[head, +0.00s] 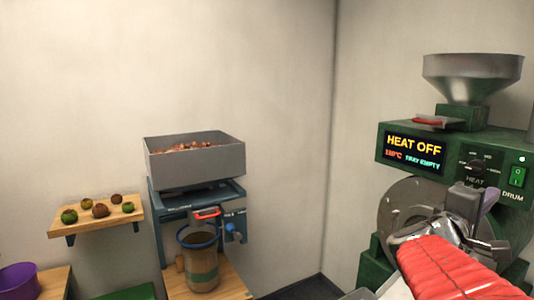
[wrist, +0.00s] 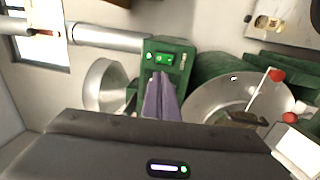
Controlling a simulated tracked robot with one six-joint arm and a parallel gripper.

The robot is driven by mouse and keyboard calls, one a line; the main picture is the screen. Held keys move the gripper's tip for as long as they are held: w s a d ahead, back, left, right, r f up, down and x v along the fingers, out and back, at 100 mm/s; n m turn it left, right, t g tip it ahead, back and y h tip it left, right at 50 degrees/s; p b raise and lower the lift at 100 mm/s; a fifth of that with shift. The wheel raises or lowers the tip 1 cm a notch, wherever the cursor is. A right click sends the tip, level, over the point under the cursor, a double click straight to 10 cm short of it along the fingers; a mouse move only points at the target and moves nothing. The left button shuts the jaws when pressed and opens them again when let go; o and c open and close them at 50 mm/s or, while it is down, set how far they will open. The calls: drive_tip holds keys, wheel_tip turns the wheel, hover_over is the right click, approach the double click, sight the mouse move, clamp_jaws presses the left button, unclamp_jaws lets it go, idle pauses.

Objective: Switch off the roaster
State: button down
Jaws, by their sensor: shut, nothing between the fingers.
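The green roaster (head: 450,139) stands at the right of the head view. Its display (head: 414,151) reads HEAT OFF, with a small red temperature and TRAY EMPTY below. A black heat knob (head: 476,166) is right of the display, and a green drum rocker switch (head: 517,177) is further right. The switch also shows in the wrist view (wrist: 163,58). My gripper (head: 490,199) is just below the control panel. In the wrist view its purple fingers (wrist: 160,97) are together, empty, and point toward the switch panel. I cannot tell whether they touch it.
A metal hopper (head: 472,66) tops the roaster, and its round drum front (head: 401,200) is partly behind my arm. At left, a grey bin (head: 195,160) of chestnuts stands above a bucket (head: 202,265). A purple bowl (head: 18,279) is at far left.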

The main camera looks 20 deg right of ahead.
drive_tip(key=shift+s+d, duration=0.1)
approach(520, 174)
drive_tip(key=d, duration=0.4)
drive_tip(key=shift+w+d+r, duration=0.3)
drive_tip(key=shift+w+d, duration=0.05)
drive_tip(key=shift+d, duration=0.05)
drive_tip(key=shift+w+d+r, duration=0.15)
drive_tip(key=shift+w+d, duration=0.05)
drive_tip(key=shift+d, duration=0.55)
